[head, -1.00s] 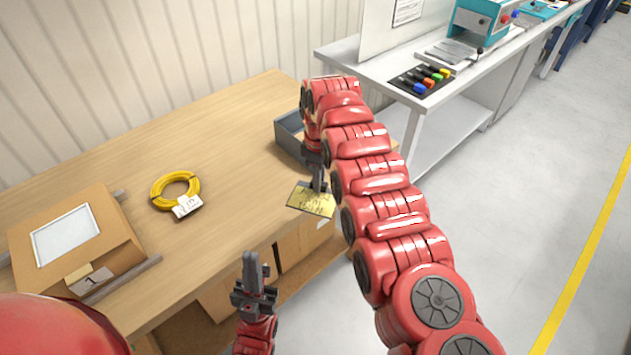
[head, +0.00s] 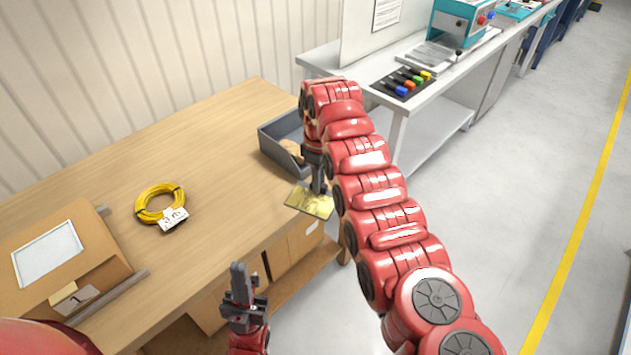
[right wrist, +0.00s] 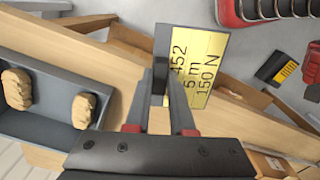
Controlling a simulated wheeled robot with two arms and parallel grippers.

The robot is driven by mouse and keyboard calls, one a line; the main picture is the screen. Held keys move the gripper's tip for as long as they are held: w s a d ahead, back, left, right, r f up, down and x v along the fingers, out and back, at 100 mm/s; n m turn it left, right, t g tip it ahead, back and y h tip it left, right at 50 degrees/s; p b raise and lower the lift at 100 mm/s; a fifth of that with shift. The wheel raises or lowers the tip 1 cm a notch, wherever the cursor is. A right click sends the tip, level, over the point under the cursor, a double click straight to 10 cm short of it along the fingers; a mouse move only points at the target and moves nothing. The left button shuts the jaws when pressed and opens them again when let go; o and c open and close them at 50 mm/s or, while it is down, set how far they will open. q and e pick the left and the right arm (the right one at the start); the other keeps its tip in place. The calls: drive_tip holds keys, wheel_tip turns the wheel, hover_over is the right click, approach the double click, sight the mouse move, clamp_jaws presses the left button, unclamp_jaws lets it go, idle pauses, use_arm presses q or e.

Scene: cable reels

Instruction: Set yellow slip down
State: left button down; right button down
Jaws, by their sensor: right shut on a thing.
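The yellow slip (head: 309,203) is a flat card with dark print. In the right wrist view the slip (right wrist: 203,70) reads "452", "5 m" and "150 N". My right gripper (head: 318,188) is shut on its edge and holds it near the wooden table's (head: 215,190) right front edge. In the right wrist view the gripper's fingers (right wrist: 168,95) meet the slip's left side. I cannot tell how high the slip is above the table. My left gripper (head: 243,285) is in front of the table, away from the slip; its jaw state is unclear.
A grey tray (head: 268,142) with brown lumps (right wrist: 17,88) stands beside my right gripper. A yellow cable coil (head: 150,206) with a white tag (head: 174,218) lies on the table. A cardboard box (head: 98,245) is at left. The table's middle is clear.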

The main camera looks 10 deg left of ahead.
drive_tip(key=shift+w+d+r+m, duration=0.3)
drive_tip(key=shift+w+d+r, duration=0.05)
drive_tip(key=shift+d, duration=0.1)
drive_tip(key=d, duration=0.1)
drive_tip(key=d+m, duration=0.1)
drive_tip(key=w+d, duration=0.1)
drive_tip(key=shift+r+m, duration=0.4)
drive_tip(key=shift+d+r, duration=0.15)
drive_tip(key=shift+d, duration=0.15)
